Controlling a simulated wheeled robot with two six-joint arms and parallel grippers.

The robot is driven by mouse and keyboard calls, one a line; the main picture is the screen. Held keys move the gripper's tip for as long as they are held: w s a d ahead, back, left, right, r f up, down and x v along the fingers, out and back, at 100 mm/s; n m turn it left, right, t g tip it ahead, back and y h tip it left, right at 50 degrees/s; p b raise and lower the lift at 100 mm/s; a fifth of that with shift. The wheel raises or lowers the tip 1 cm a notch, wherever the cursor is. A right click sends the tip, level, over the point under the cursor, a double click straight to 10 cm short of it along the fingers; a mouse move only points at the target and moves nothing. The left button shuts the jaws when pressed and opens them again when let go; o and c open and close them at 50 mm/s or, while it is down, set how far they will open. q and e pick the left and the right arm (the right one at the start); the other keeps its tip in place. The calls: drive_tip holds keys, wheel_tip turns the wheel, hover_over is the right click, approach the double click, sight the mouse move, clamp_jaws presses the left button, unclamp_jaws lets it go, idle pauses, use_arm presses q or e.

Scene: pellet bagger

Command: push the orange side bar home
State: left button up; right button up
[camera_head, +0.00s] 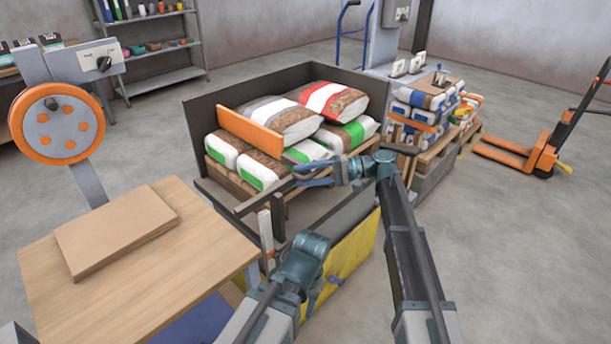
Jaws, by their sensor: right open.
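The orange side bar (250,132) is a flat orange board. It stands on edge at the near left side of the stacked bags, inside a dark-walled bay (203,112). My right gripper (302,176) reaches in from the right, its jaws pointing left. It is open and empty, low in front of the bags, below and to the right of the bar in the picture, and appears apart from it. My left arm comes in at the bottom centre, with its wrist near the bay's front; I cannot make out its jaws clearly.
White, red and green bags (333,100) fill the bay behind the bar. A wooden table (130,262) with flat brown sheets (116,230) stands at left, beside an orange wheel (57,124). A yellow panel (355,252) is below.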

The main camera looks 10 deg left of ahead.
drive_tip(key=w+d+r+p, duration=0.1)
drive_tip(key=d+r+p, duration=0.1)
drive_tip(key=d, duration=1.1)
drive_tip(key=shift+w+d, duration=0.3)
drive_tip(key=shift+w, duration=0.05)
drive_tip(key=s+a+f+n+h+p, duration=0.1)
drive_tip(key=s+a+h+p, duration=0.25)
drive_tip(key=s, duration=0.25)
drive_tip(key=s+a+f+h+p, duration=0.1)
drive_tip(key=s+a+h+p, duration=0.2)
drive_tip(key=s, duration=0.4)
drive_tip(key=s+a+f+n+h+p, duration=0.1)
drive_tip(key=s+h+p, duration=0.2)
drive_tip(key=s+p, duration=0.25)
drive_tip(key=s+d+r+n+t+h+p, duration=0.1)
drive_tip(key=s+d+h+p, duration=0.2)
drive_tip(key=s, duration=0.3)
drive_tip(key=s+d+r+n+t+h+p, duration=0.1)
drive_tip(key=s+d+r+h+p, duration=0.1)
drive_tip(key=s+d+h+p, duration=0.2)
drive_tip(key=shift+s+d+r+h, duration=0.3)
drive_tip(key=shift+s+h, duration=0.25)
drive_tip(key=shift+s, duration=0.3)
